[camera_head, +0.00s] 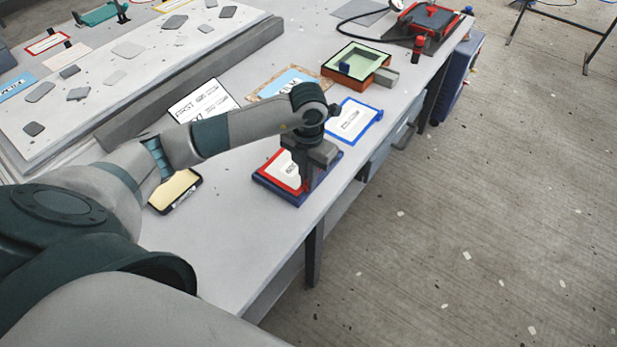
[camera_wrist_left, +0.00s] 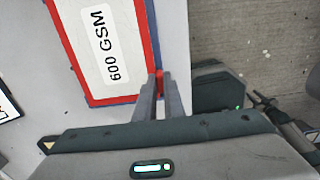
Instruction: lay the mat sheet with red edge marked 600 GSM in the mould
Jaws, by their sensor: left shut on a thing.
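The mat sheet with the red edge (camera_head: 276,168) lies on a dark blue board or tray (camera_head: 275,190) near the table's front edge. In the left wrist view the sheet (camera_wrist_left: 70,30) shows a white label reading 600 GSM. My left gripper (camera_head: 307,184) points down at the sheet's right side. In the left wrist view its fingers (camera_wrist_left: 159,80) are shut on the red edge of the sheet. An orange-sided box with a pale green hollow (camera_head: 328,70), which looks like the mould, stands further back. My right gripper is out of view.
A blue-edged sheet (camera_head: 375,112) and a brown-bordered sheet (camera_head: 262,92) lie between the red-edged sheet and the mould. A grey block (camera_head: 386,77) sits at the mould's right corner. A printed white card (camera_head: 200,100) and a dark tray with yellowish contents (camera_head: 175,190) lie to the left.

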